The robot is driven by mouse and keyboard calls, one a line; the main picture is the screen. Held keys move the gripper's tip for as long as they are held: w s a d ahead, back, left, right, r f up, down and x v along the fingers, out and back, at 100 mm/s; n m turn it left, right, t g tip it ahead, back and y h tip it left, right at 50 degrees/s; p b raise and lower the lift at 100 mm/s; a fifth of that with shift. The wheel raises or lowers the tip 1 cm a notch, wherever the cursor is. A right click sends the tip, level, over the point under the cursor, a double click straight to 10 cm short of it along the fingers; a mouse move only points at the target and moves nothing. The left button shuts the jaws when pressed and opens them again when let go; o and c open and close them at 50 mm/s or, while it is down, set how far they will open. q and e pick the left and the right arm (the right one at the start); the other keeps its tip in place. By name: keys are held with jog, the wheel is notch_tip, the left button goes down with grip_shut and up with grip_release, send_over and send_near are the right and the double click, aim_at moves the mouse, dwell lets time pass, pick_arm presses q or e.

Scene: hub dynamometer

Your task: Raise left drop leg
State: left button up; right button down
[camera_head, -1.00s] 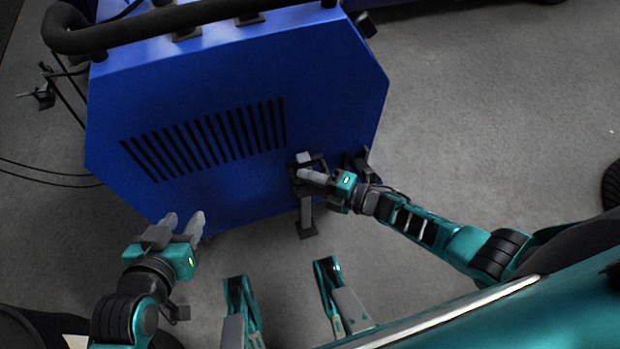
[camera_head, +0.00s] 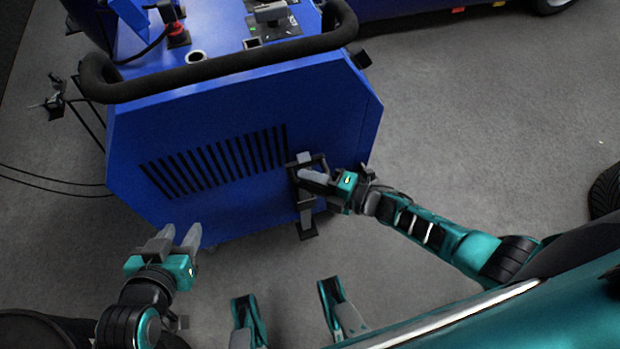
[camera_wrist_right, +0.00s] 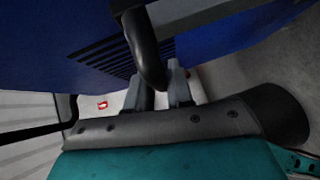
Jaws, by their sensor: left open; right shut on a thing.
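The blue dynamometer unit (camera_head: 240,115) stands in front of me with its slotted panel facing me. A drop leg (camera_head: 306,212) with a dark flat foot (camera_head: 303,232) is mounted at the lower right of this panel. The foot is low, close to the floor; I cannot tell whether it touches. My right gripper (camera_head: 308,175) is shut on the leg's dark handle, which shows as a curved black bar (camera_wrist_right: 147,50) in the right wrist view. My fingers partly hide the leg's bracket. My left gripper (camera_head: 180,238) is open and empty, near the panel's lower left corner.
A black padded bar (camera_head: 215,68) runs along the unit's top edge. Dark cables (camera_head: 50,182) lie on the floor at left, beside a small black stand-like part (camera_head: 55,105). A tyre (camera_head: 605,190) is at the right edge. The grey floor right of the unit is clear.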

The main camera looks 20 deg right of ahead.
jog(key=shift+w+r, duration=0.15)
jog(key=shift+r, duration=0.15)
jog(key=c, duration=1.2)
grip_release()
jog(key=shift+o, duration=0.4)
jog(key=shift+d, duration=0.1)
jog(key=p+v, duration=0.1)
jog(key=v, duration=1.2)
jog(key=shift+p, duration=0.4)
